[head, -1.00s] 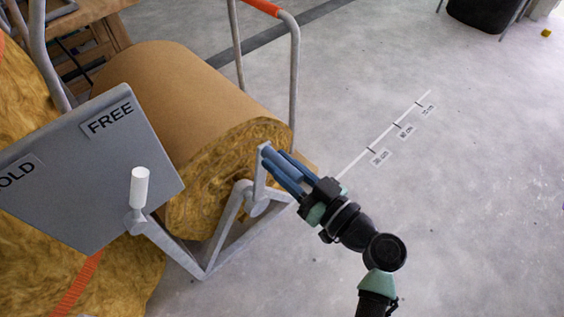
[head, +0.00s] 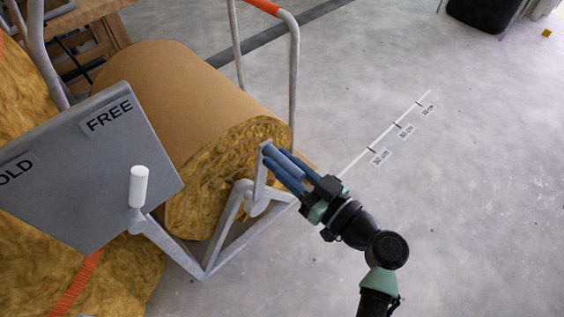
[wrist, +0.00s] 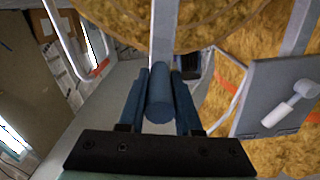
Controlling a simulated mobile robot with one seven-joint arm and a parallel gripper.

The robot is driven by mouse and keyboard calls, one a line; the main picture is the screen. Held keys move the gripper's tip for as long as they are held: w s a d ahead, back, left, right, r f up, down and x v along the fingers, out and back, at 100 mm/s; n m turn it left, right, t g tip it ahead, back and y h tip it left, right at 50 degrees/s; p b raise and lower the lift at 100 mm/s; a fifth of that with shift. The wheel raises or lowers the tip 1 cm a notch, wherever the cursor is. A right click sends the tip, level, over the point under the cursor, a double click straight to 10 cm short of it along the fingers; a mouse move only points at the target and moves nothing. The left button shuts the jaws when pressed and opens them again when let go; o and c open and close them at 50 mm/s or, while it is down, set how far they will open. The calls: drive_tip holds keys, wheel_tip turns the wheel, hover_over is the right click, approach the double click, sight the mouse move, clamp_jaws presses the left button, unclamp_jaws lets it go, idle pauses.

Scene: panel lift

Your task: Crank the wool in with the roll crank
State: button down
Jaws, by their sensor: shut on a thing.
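The roll of wool (head: 185,95) lies in a grey metal frame, wrapped in brown paper with its yellow end facing me. The roll crank (head: 261,180) is a flat grey arm in front of that end, pointing up from its hub. My gripper (head: 272,160), with blue fingers, is shut on the crank's handle. In the wrist view the handle (wrist: 160,98) is a blue-grey cylinder between both fingers, and the crank arm (wrist: 164,35) runs up from it. In the head view the fingers mostly hide the handle.
A grey plate (head: 90,165) marked FREE and partly visible OLD stands at left, with a white-handled lever (head: 138,188). Loose yellow wool (head: 125,285) with an orange strap lies below it. A white scale line (head: 385,135) marks the floor.

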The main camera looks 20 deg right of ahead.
drive_tip(key=shift+w+d+f+b, duration=0.2)
drive_tip(key=shift+d+f+b, duration=0.15)
drive_tip(key=shift+d+b, duration=0.15)
drive_tip(key=shift+w+d+m, duration=0.2)
drive_tip(key=shift+d+m, duration=0.3)
drive_tip(key=shift+d, duration=0.25)
drive_tip(key=c, duration=0.6)
unclamp_jaws()
drive_tip(key=p+v, duration=0.4)
drive_tip(key=v, duration=0.9)
drive_tip(key=shift+a, duration=0.1)
